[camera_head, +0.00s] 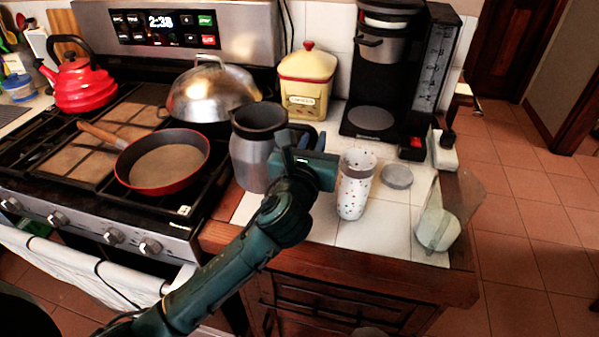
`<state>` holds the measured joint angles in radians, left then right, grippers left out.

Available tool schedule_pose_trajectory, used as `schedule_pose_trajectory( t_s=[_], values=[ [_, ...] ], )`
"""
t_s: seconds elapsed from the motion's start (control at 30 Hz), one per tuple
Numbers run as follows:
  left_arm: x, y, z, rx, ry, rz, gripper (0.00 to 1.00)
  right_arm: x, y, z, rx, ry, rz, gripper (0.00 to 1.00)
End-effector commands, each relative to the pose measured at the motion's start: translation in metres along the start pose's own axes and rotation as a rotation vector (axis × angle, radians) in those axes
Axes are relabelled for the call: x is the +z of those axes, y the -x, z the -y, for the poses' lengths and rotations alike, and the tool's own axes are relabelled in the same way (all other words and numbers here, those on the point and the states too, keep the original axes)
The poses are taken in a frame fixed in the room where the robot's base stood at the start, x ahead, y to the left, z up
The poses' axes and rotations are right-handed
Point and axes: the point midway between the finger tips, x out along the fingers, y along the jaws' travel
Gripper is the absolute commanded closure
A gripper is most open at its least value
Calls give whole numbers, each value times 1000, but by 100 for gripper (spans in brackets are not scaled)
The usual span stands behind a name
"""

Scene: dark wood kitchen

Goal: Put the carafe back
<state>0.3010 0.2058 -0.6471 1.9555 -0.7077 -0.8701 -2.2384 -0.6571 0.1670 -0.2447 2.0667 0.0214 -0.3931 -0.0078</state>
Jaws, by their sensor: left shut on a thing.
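The carafe (251,158) is a grey metal jug with a dark open top. It stands upright at the left end of the white tiled counter, beside the stove. My left gripper (302,150) is at the carafe's right side and is shut on its handle, which the gripper mostly hides. I cannot tell whether the carafe's base touches the counter. The black coffee maker (369,84) stands at the back of the counter, with a round grey plate (371,120) at its base and nothing on that plate. My right gripper is not in view.
A speckled cup (354,190) stands just right of my left gripper, with a grey lid (397,176) beyond it. A yellow canister (306,84) stands behind. A red pan (165,166) and domed lid (211,96) are on the stove. A pale green item (437,228) lies near the right edge.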

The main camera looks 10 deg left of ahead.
Motion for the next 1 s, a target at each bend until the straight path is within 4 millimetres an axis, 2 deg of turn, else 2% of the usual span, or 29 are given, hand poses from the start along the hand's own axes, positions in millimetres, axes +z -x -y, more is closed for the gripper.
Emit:
schedule_pose_trajectory(
  t_s=[0.1, 0.33, 0.57, 0.97, 1.0],
  values=[
    [-16, 0, 0, -1, -3, 7, 100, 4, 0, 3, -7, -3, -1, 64],
    [-30, -1, 0, -1, -3, 9, 100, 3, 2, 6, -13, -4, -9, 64],
    [-60, -1, 1, -2, -4, 7, 100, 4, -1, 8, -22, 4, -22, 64],
    [-63, -1, 0, -2, -4, 9, 100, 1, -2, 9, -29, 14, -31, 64],
    [-66, -1, 0, -2, 1, 2, 84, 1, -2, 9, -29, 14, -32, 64]
  ],
)
